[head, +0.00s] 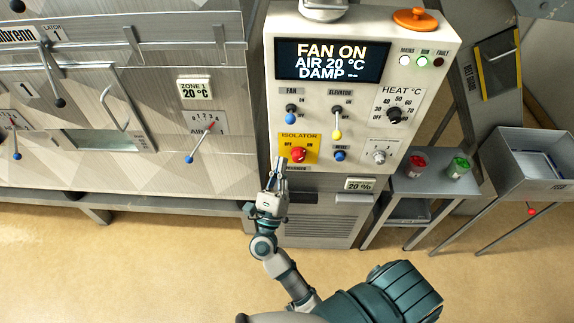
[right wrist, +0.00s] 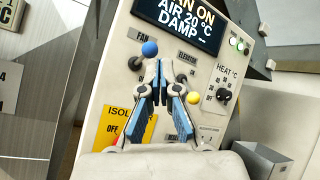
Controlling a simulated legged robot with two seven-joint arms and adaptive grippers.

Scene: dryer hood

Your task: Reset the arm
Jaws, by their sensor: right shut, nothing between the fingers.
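My right gripper (head: 277,168) is shut and empty in front of the lower left of the control panel (head: 360,95), just below the isolator. In the right wrist view its fingertips (right wrist: 160,72) meet in front of the panel; contact with it cannot be told. The red isolator knob (head: 298,155) sits on a yellow plate and is partly hidden by the fingers in the wrist view. The fan lever (head: 290,117) has a blue ball; the elevator lever (head: 336,134) has a yellow ball. The display (head: 333,61) reads FAN ON, AIR 20 °C, DAMP. My left gripper is out of view.
The heat dial (head: 394,116), a blue button (head: 340,155) and a small rotary knob (head: 379,157) are also on the panel. A side table (head: 420,184) holds a red and a green cup. A grey bin (head: 535,165) stands at right. The floor (head: 130,265) is clear.

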